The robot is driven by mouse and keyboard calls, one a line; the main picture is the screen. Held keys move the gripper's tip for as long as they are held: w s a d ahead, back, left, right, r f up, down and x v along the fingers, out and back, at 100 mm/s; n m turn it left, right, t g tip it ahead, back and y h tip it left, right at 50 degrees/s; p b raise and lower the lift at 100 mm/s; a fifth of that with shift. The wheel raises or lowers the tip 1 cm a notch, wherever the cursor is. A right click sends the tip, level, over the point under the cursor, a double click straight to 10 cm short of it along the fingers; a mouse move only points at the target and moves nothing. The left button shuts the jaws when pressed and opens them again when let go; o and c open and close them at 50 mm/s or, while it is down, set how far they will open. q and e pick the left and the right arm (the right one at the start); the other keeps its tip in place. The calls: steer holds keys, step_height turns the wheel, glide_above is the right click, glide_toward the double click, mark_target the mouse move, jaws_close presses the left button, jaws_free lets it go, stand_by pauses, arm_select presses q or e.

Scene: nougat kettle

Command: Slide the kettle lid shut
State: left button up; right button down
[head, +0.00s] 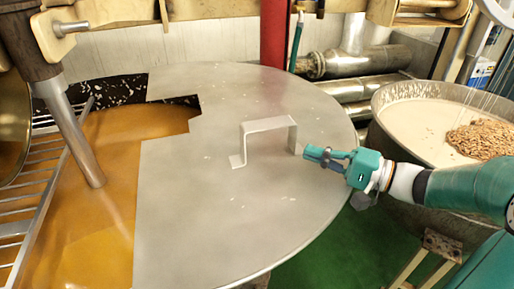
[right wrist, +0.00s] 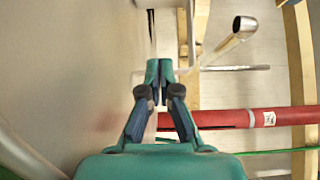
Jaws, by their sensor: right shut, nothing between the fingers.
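The kettle lid (head: 200,215) is a flat grey metal plate over the right part of the round kettle. Its straight left edge, with a stepped notch at the back, leaves the left part open, showing orange-brown nougat mass (head: 85,225). A bent metal strap handle (head: 268,125) stands upright on the lid. My right gripper (head: 308,153) is shut and empty, just right of the handle's right leg; I cannot tell whether they touch. In the right wrist view, its closed fingers (right wrist: 159,70) point upward in the picture. My left gripper is not in view.
A metal shaft (head: 80,140) dips into the open mass, beside a wire rack (head: 50,180) at the left. A red post (head: 274,40) stands behind the lid. A second vat (head: 420,115) with pale liquid and nuts stands at the right. Green floor (head: 350,245) shows between.

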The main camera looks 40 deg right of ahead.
mark_target(257, 160)
steer(key=p+x, duration=0.1)
steer(key=x, duration=0.2)
steer(key=p+x, duration=0.1)
steer(key=x, duration=0.5)
steer(key=shift+w+a+r+p, duration=0.1)
steer(key=shift+a+r+p, duration=0.15)
steer(key=shift+p, duration=0.15)
steer(key=a, duration=0.1)
steer(key=w+a+p, duration=0.1)
steer(key=a, duration=0.1)
steer(key=shift+w+a+f, duration=0.15)
steer(key=shift+w+a, duration=0.05)
steer(key=shift+a, duration=0.15)
